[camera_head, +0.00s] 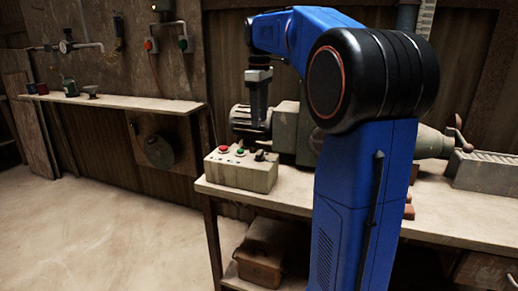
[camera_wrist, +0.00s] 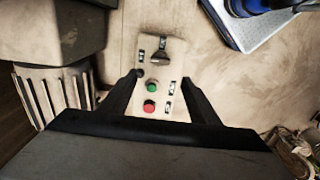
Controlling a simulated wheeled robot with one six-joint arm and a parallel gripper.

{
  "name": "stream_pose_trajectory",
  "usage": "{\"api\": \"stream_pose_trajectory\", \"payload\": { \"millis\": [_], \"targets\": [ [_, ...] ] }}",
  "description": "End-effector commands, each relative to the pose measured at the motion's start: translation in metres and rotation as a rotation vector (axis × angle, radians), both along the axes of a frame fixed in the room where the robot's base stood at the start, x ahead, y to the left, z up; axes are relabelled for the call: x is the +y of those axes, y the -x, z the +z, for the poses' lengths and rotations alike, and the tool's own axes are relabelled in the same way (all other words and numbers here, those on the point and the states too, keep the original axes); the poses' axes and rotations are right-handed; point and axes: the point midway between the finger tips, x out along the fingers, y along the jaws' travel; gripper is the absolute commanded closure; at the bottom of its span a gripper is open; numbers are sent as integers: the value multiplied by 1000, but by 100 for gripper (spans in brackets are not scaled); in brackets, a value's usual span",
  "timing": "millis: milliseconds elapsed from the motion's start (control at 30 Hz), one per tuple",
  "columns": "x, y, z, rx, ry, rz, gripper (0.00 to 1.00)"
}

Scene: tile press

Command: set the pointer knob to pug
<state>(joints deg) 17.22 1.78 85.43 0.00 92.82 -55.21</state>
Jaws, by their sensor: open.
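The control box (camera_head: 232,174) is a worn pale box on the left end of the workbench. On its top are a red button, a green button and the dark pointer knob (camera_head: 260,155). In the wrist view the knob (camera_wrist: 160,57) is at the box's far end, beyond the green button (camera_wrist: 152,86) and red button (camera_wrist: 149,106). Small labels sit beside the knob and buttons, too small to read. Which way the knob points I cannot tell. My gripper (camera_head: 259,138) points down above the box, open and empty. In the wrist view its fingers (camera_wrist: 161,79) flank the panel, apart from the knob.
A motor and grey machine (camera_head: 292,137) stand on the bench close behind the box. A wall shelf (camera_head: 120,101) with small items is at left. A rack (camera_head: 486,171) is at the bench's right. A brown container (camera_head: 258,267) sits below. Floor at left is clear.

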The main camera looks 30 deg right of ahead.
Motion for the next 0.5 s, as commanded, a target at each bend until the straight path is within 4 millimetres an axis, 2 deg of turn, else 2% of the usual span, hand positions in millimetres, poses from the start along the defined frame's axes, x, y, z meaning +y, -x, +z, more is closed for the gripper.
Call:
{"api": "stream_pose_trajectory", "payload": {
  "millis": [500],
  "targets": [
    [0, 1, -90, 1, 0, 0, 44]
  ]
}}
